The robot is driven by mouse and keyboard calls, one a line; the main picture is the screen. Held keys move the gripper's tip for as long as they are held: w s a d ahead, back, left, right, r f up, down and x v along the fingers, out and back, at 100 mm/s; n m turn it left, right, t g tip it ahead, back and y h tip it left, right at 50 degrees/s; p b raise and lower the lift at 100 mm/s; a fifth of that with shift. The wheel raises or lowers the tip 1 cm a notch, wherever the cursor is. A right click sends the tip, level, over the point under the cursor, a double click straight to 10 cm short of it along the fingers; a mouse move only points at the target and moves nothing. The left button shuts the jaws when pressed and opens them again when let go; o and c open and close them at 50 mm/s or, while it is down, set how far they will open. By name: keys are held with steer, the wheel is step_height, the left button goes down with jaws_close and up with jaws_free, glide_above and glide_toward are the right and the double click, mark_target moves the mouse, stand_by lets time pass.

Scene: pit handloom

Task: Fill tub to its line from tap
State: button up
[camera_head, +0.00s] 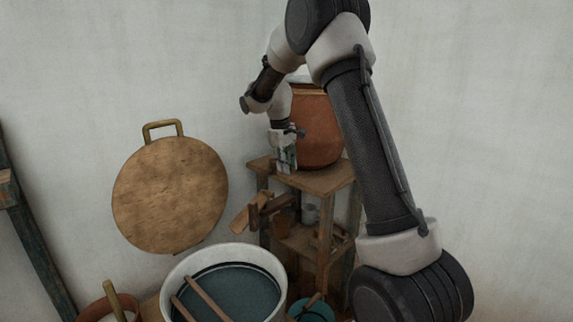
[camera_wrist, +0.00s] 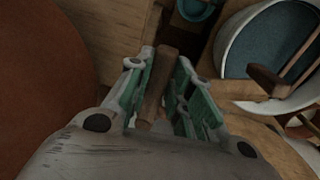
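A large reddish-brown pot (camera_head: 318,130) stands on a wooden stand (camera_head: 330,182); its side fills the left of the wrist view (camera_wrist: 40,90). My gripper (camera_head: 286,168) points down in front of the pot. In the wrist view, the green-padded fingers (camera_wrist: 160,68) are apart, with a brown wooden bar (camera_wrist: 157,88) between them. A dark gap shows on the bar's right side. Whether the bar is the tap handle I cannot tell. A white tub (camera_head: 268,258) holding dark blue liquid and two sticks stands below; it also shows in the wrist view (camera_wrist: 228,50).
A small teal bowl (camera_head: 318,310) stands right of the tub. Wooden pieces (camera_head: 250,212) stick out by the stand. A round wooden disc (camera_head: 170,195) with a handle is against the wall. A brown pot (camera_head: 95,310) is at lower left.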

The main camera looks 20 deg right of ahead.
jaws_close()
steer(key=a+m, duration=0.1)
steer(key=m, duration=0.1)
steer(key=a+m+g, duration=0.1)
steer(key=a+m, duration=0.1)
steer(key=m, duration=0.1)
steer(key=shift+s+a, duration=0.15)
steer(key=shift+a, duration=0.05)
steer(key=o, duration=0.8)
jaws_free()
steer(key=shift+o, duration=0.2)
steer(key=shift+r, duration=0.1)
